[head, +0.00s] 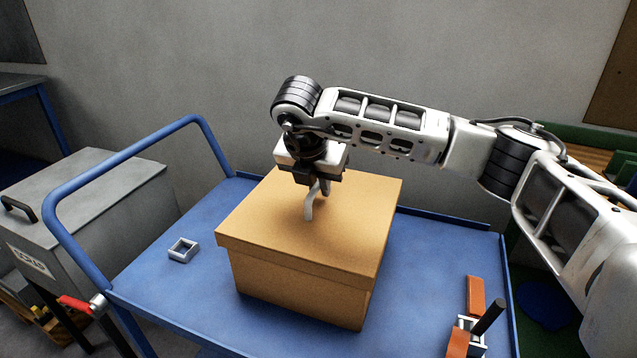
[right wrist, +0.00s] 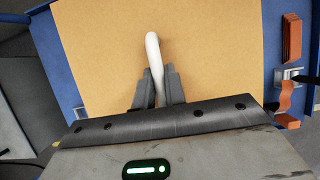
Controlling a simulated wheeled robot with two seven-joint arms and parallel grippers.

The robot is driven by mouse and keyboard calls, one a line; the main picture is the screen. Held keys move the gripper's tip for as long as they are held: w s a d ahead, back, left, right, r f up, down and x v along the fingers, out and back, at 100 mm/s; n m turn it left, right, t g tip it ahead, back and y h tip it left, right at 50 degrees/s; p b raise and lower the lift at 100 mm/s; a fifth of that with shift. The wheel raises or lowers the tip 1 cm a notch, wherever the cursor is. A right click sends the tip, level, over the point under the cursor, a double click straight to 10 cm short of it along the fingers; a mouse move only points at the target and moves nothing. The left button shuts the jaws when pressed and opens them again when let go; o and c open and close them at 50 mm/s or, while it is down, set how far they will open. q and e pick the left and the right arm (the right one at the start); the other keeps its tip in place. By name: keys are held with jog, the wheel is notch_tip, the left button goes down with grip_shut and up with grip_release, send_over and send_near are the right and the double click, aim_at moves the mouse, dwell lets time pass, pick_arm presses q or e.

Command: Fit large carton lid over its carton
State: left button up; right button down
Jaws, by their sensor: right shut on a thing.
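The large carton (head: 300,290) stands on the blue cart top, with its tan lid (head: 350,210) over its top. The lid's rim overlaps the upper walls on the two sides that show; the far sides are hidden. A pale handle (head: 309,207) rises from the lid. My right gripper (head: 318,184) is above the lid and shut on the handle. In the right wrist view the handle (right wrist: 153,50) shows between the dark fingers (right wrist: 155,85), with the lid (right wrist: 210,50) below. My left gripper is not in view.
The blue cart (head: 180,300) has a raised rail (head: 130,150) at the left. A small metal square frame (head: 183,250) lies left of the carton. An orange strap with a buckle (head: 474,295) lies at the right. A grey box (head: 100,210) stands beyond the cart's left side.

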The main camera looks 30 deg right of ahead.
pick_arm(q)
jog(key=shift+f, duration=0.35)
pick_arm(e)
jog(key=shift+f, duration=0.3)
jog(key=c, duration=1.4)
grip_release()
jog(key=shift+o, duration=0.2)
jog(key=shift+a+r, duration=0.1)
jog(key=shift+r, duration=0.25)
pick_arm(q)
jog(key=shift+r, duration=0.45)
pick_arm(e)
jog(key=v, duration=1.5)
jog(key=shift+r, duration=0.15)
